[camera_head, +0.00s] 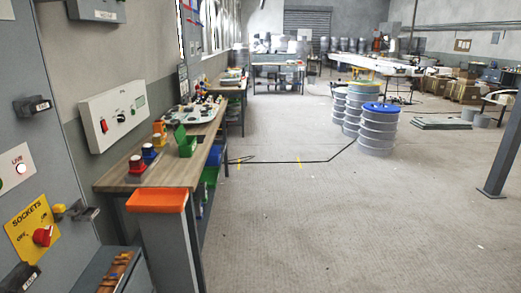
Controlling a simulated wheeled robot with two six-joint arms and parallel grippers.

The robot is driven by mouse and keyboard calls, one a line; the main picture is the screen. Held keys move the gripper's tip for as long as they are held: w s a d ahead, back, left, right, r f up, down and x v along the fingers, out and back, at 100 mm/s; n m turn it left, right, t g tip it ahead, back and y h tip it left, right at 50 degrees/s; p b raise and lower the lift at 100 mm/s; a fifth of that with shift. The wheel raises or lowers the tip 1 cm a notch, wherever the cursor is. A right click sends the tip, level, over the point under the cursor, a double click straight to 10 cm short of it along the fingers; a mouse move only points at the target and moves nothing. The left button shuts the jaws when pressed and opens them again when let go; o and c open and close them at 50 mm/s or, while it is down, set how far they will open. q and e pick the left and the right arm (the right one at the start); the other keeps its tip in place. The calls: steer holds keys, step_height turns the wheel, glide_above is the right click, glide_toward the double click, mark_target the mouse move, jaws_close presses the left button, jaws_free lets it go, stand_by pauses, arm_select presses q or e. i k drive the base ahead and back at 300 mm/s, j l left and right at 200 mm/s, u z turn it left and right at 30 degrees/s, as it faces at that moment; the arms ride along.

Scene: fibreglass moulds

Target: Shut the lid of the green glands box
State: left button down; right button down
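A small green box (187,148), which looks like the glands box, stands on the wooden bench (150,178) at left centre. Its green lid (179,133) stands up, tilted open, on the left side of the box. Any label on it is too small to read, and its contents cannot be made out. Neither of my grippers shows in this view.
Red, blue and orange items (151,153) stand near the box on the bench. A grey cabinet with an orange top (157,200) stands at the bench's near end. A switch panel (113,113) is on the wall. The floor (320,225) to the right is clear.

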mark_target(178, 134)
steer(key=i+l+u, duration=0.1)
steer(key=i+u, duration=0.25)
steer(key=i, duration=0.15)
steer(key=i+l+u, duration=0.35)
steer(key=i, duration=0.2)
steer(key=i+l+u, duration=0.35)
steer(key=i, duration=0.15)
steer(key=j, duration=0.1)
